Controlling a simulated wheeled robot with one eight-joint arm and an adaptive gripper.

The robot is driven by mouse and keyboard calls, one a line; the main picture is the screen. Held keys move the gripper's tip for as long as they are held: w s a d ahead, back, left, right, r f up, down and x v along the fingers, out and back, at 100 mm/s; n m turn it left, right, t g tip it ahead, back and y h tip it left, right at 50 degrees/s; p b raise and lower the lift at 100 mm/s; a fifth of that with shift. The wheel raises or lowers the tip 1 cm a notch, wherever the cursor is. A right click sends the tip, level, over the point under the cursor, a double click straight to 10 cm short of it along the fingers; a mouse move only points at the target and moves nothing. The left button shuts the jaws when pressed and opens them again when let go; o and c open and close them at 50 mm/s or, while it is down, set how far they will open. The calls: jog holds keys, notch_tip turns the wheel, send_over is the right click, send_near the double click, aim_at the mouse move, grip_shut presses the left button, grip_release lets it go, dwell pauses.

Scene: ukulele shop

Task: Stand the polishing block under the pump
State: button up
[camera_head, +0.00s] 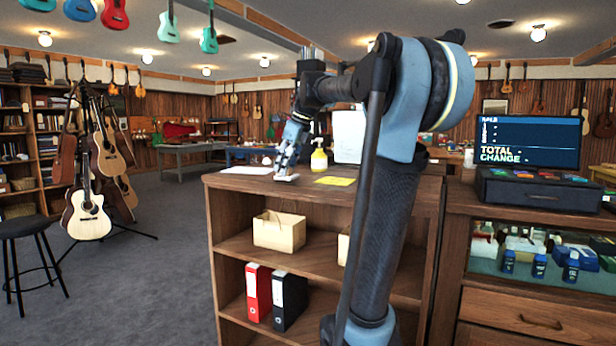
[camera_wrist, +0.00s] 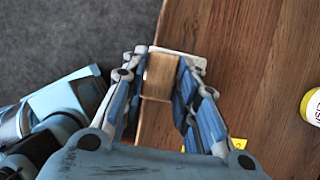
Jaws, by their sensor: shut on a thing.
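The polishing block (camera_wrist: 160,74) is a wooden block with a pale pad at one end. My gripper (camera_wrist: 163,88) is shut on it, with one finger on each side. In the head view my gripper (camera_head: 288,160) points down over the left part of the wooden counter top, and the pale pad (camera_head: 287,178) shows under its fingertips. I cannot tell whether the block touches the counter. A yellow bottle with a pump-like head (camera_head: 319,157) stands right of the gripper, apart from it. Its yellow and white body shows at the wrist view's right edge (camera_wrist: 312,106).
A yellow note (camera_head: 334,181) lies on the shelf unit's top (camera_head: 235,185), right of my gripper. A white sheet (camera_head: 247,170) lies to the left. The cash register (camera_head: 540,190) stands far right. My arm hides part of the counter. Bare wood shows between block and bottle.

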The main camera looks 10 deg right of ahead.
jog(key=shift+w, duration=0.35)
jog(key=w+d, duration=0.2)
jog(key=w, duration=0.2)
jog(key=w+d, duration=0.3)
jog(key=w, duration=0.1)
jog(key=w+d, duration=0.3)
jog(key=w, duration=0.1)
jog(key=shift+d, duration=0.2)
jog(key=w+d, duration=0.1)
jog(key=w+d+f, duration=0.1)
jog(key=w, duration=0.1)
jog(key=shift+f, duration=0.25)
jog(key=o, duration=1.1)
jog(key=shift+c, duration=0.2)
jog(key=v, duration=1.2)
